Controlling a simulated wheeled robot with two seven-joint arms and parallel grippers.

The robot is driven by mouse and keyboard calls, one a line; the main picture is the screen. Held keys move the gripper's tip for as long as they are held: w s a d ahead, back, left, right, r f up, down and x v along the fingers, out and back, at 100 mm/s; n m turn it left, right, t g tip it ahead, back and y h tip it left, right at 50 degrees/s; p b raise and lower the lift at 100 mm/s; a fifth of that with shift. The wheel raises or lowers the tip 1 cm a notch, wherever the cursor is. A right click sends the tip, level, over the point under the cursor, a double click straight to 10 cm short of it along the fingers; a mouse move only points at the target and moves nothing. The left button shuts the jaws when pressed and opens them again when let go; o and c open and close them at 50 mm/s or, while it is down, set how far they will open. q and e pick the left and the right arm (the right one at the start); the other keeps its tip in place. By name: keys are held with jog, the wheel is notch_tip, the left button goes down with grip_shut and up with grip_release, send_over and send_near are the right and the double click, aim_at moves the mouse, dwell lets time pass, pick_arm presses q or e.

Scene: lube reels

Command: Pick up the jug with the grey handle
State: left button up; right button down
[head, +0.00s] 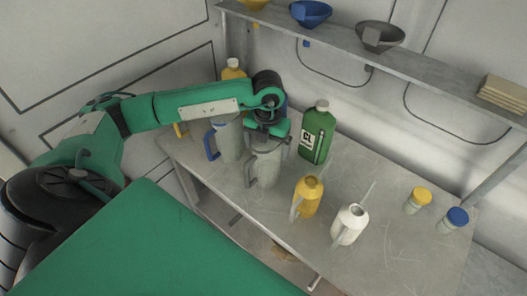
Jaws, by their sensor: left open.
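The jug with the grey handle (266,166) stands upright on the grey table, its handle toward the left. My left gripper (266,139) is open and points down at the top of this jug. It hides most of the jug's rim, and I cannot tell whether the fingers touch it. A similar jug with a blue handle (229,142) stands close by on the left. My right gripper is not in view.
A green bottle (317,133) stands just right of the gripper. A yellow can (307,197) and a white can (349,225) with thin spouts stand nearer the front. Two small capped jars (416,201) (453,220) are at right. A shelf (430,72) with funnels runs above the table (400,262).

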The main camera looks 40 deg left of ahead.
pick_arm(q)
jog(key=shift+f, duration=0.15)
jog(key=shift+c, duration=0.2)
jog(key=c, duration=1.6)
